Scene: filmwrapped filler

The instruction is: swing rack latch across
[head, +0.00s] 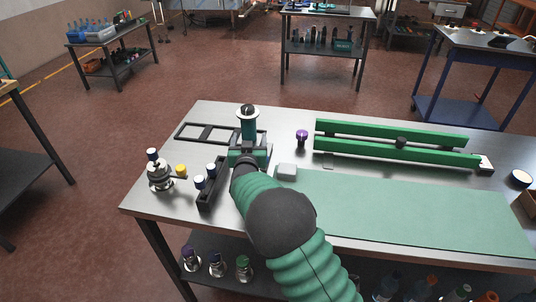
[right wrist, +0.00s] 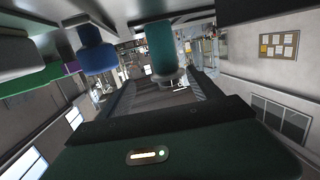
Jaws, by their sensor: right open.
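A low black rack (head: 210,188) holding small vials with white and blue tops lies on the steel table, just left of my right arm. A flat black frame (head: 195,132) lies behind it. I cannot clearly pick out a latch on either. My right gripper (head: 249,150) is over the table's left part, partly hidden by my green arm. My left gripper is not in view.
Two long green rails (head: 395,145) lie at the back right. A green mat (head: 420,205) covers the front right and is clear.

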